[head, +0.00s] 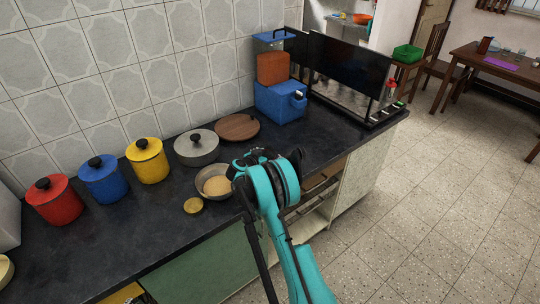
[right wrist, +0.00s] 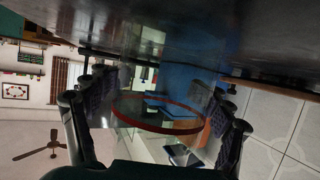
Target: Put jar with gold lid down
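In the right wrist view, my right gripper (right wrist: 158,92) has one finger on each side of a clear glass jar (right wrist: 157,128) with a reddish-brown ring. The finger pads appear to meet its sides, so the gripper looks shut on it. No gold lid shows on it in this view. My left gripper is out of view.
On the dark counter (head: 90,255) stand red (head: 54,199), blue (head: 103,179) and yellow (head: 147,160) canisters, a grey lidded pot (head: 196,147), a wooden board (head: 237,127), a metal bowl (head: 214,183) and a blue machine (head: 281,100).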

